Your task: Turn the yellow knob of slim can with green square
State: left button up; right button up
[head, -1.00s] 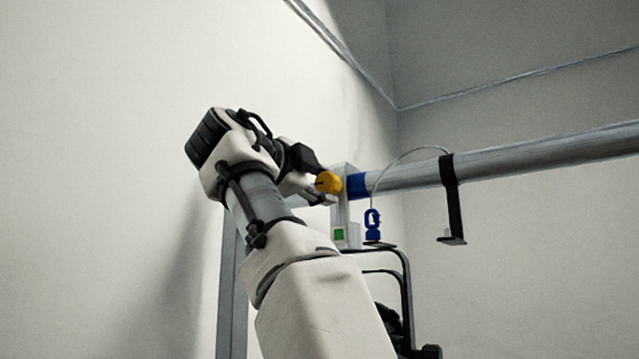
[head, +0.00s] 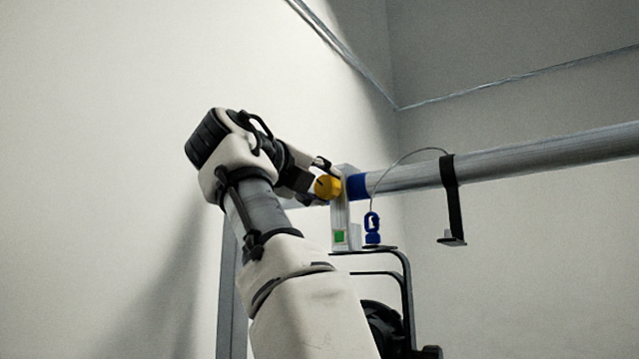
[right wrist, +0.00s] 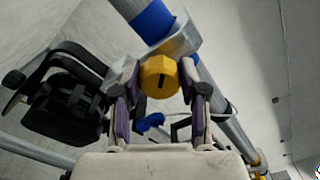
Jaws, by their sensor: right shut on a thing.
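The yellow knob (head: 328,187) sits on the side of a grey clamp (head: 341,215) that hangs on a horizontal pipe. A small green square (head: 340,236) is on the lower part of this clamp. My right gripper (head: 322,182) is at the knob, with its fingers on either side. In the right wrist view the knob (right wrist: 159,77) shows a dark slot mark and lies between the two finger pads of my right gripper (right wrist: 160,92), which is shut on it. My left gripper is not in view.
The grey pipe (head: 530,158) runs off to the right, with a blue band (head: 357,187) beside the clamp. A blue clip (head: 372,228) hangs on a thin cable. A black strap (head: 449,195) hangs from the pipe. A black yoke (head: 405,285) is below.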

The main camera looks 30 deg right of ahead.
jog(key=shift+d+f+m, duration=0.1)
jog(key=shift+f+m, duration=0.05)
jog(key=shift+m, duration=0.35)
